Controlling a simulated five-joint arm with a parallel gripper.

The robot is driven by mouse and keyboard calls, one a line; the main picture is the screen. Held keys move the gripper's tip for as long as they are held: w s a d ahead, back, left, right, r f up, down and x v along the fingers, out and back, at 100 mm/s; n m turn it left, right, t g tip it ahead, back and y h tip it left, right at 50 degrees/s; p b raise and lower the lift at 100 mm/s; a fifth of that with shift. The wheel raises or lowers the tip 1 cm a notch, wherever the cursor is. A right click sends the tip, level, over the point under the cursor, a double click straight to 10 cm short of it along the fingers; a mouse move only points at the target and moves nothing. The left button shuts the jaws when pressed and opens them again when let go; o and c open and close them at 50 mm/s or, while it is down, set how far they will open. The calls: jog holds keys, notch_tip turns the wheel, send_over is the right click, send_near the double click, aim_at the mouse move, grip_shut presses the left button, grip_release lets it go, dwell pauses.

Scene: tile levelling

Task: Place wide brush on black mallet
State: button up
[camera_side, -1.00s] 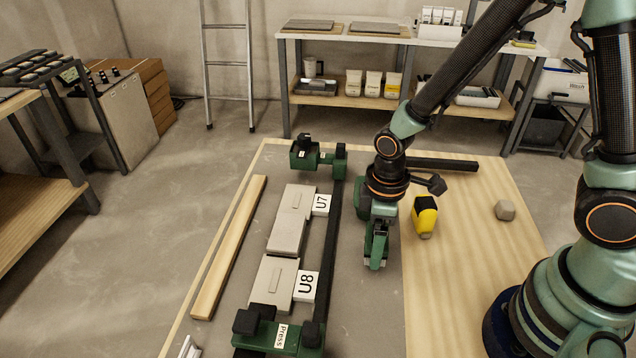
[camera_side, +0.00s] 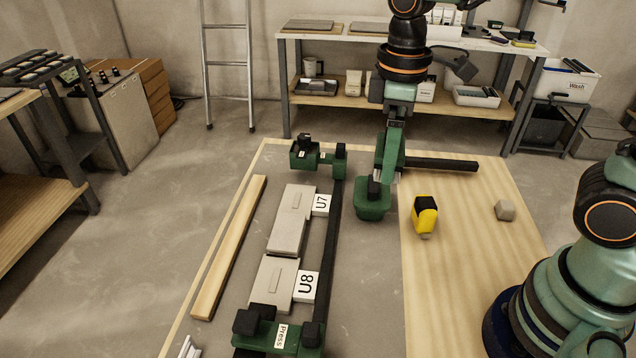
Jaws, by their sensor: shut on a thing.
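My gripper (camera_side: 383,186) points down over the grey part of the board, its fingers shut. A green block with a black top (camera_side: 373,207) shows at the fingertips. It seems to be the wide brush in my grip, but bristles are not clear and the fingers cover part of it. A long black bar (camera_side: 442,164) lies on the board behind and to the right of my gripper. It may be the black mallet; its left end is hidden behind the fingers, so I see no head. I cannot tell whether the green block touches anything below.
A yellow and black tool (camera_side: 425,215) and a small grey block (camera_side: 505,210) lie on the wooden right side. To the left are a black rail (camera_side: 329,240), grey tiles (camera_side: 291,220), a green clamp (camera_side: 318,157) and a wooden strip (camera_side: 229,246). The grey front middle is clear.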

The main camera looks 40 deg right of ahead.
jog(key=w+d+r+m, duration=0.35)
jog(key=w+d, duration=0.45)
jog(key=d, duration=0.5)
jog(key=m, duration=0.5)
send_over(431, 160)
notch_tip(431, 160, down, 20)
jog(key=shift+r, duration=0.1)
jog(key=o, duration=1.4)
